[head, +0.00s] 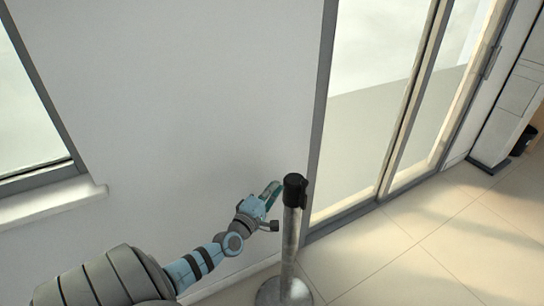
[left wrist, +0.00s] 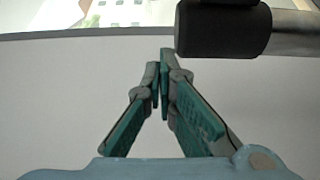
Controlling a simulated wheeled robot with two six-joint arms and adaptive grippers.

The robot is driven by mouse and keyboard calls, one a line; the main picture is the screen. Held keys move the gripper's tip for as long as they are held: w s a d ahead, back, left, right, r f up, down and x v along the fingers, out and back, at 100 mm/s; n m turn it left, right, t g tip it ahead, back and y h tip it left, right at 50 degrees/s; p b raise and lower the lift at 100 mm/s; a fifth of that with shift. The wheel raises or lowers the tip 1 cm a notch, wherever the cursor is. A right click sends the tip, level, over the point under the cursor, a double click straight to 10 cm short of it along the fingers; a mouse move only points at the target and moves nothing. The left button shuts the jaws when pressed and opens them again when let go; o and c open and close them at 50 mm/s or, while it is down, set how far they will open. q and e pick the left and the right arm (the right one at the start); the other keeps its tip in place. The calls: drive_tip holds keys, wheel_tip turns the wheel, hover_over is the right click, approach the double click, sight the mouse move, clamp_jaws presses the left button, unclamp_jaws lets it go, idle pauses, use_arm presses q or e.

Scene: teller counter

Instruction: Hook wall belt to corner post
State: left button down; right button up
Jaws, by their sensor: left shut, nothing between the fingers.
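The corner post (head: 290,240) is a metal stanchion with a black head (head: 295,188). It stands upright on a round base near the door frame. My left gripper (head: 271,192) is beside the head, just to its left, in front of the white wall. In the left wrist view its teal-padded fingers (left wrist: 160,62) come together at the tips with nothing between them. The black head (left wrist: 222,28) and part of the metal shaft (left wrist: 296,36) show at the upper right there. I cannot make out a wall belt in either view. My right gripper is out of view.
The white wall (head: 180,110) runs behind the post, with a window and sill (head: 50,205) at the left. Glass sliding doors (head: 375,110) are at the right. The tiled floor (head: 430,240) is clear right of the post.

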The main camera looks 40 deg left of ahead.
sight(292, 185)
use_arm(q)
drive_tip(key=w, duration=0.1)
drive_tip(key=w+d, duration=0.1)
drive_tip(key=w, duration=0.1)
drive_tip(key=w+d, duration=0.1)
drive_tip(key=w, duration=0.1)
drive_tip(key=shift+w, duration=0.25)
drive_tip(key=shift+s+d+f, duration=0.1)
drive_tip(key=shift+d, duration=0.25)
drive_tip(key=shift+a+f, duration=0.1)
